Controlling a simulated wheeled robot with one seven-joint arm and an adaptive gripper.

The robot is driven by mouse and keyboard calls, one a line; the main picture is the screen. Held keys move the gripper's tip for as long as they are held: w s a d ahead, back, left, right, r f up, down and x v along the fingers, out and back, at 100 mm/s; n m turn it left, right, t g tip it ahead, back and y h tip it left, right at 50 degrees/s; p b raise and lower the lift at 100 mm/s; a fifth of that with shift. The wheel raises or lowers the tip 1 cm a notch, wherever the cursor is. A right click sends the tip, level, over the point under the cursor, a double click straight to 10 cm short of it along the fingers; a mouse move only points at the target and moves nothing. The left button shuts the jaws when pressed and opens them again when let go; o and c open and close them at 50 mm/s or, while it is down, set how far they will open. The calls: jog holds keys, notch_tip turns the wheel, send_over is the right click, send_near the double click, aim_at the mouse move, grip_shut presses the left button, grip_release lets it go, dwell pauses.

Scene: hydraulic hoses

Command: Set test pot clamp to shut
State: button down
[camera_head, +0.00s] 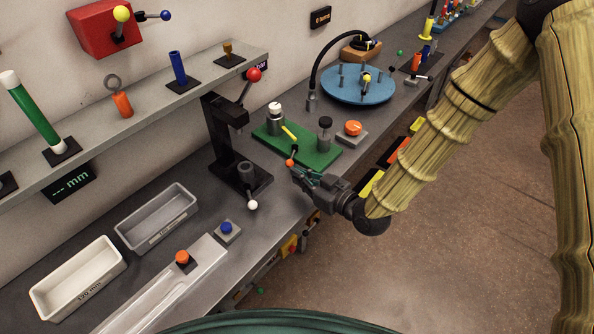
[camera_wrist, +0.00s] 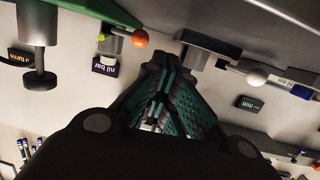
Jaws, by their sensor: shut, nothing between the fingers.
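On the green plate (camera_head: 318,152) stand a metal pot with a white top (camera_head: 275,115) and a dark-capped metal post (camera_head: 324,130). Between them a yellow lever (camera_head: 289,132) reaches toward the front edge, and an orange ball (camera_head: 290,162) shows at the plate's front. I take the lever as the clamp; no label confirms this. The orange ball also shows in the wrist view (camera_wrist: 140,38), just left of my fingertips. My gripper (camera_head: 298,174) is shut and empty, just in front of the ball. I cannot tell whether they touch.
A black press (camera_head: 222,140) with red and white ball handles stands left of the plate. An orange knob (camera_head: 353,128) on a grey block is to the right, with a blue turntable (camera_head: 357,88) behind. Grey (camera_head: 120,233) and white bins lie front left. Floor right of the bench is open.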

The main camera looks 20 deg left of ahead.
jog(key=s+d+r+b, duration=0.1)
jog(key=s+d+b, duration=0.1)
jog(key=s+d, duration=0.4)
jog(key=shift+s+r, duration=0.3)
jog(key=s+d+f+m+g+h, duration=0.1)
jog(key=s+d+f+m+h, duration=0.25)
jog(key=d+f, duration=0.45)
jog(key=s+d+f+m+g+h, duration=0.1)
jog(key=s+d+f+m+h, duration=0.25)
jog(key=f, duration=0.75)
jog(key=s+d+f+m+g+h, duration=0.2)
jog(key=s+d+f+h, duration=0.1)
jog(key=s+d+f, duration=0.3)
jog(key=s+d+f+m+g+h, duration=0.3)
jog(key=s+d+f, duration=0.3)
jog(key=s+d, duration=0.5)
jog(key=d, duration=0.2)
jog(key=shift+d+f+m+g+h, duration=0.2)
jog(key=shift+d+m+g+h, duration=0.1)
jog(key=shift+h, duration=0.1)
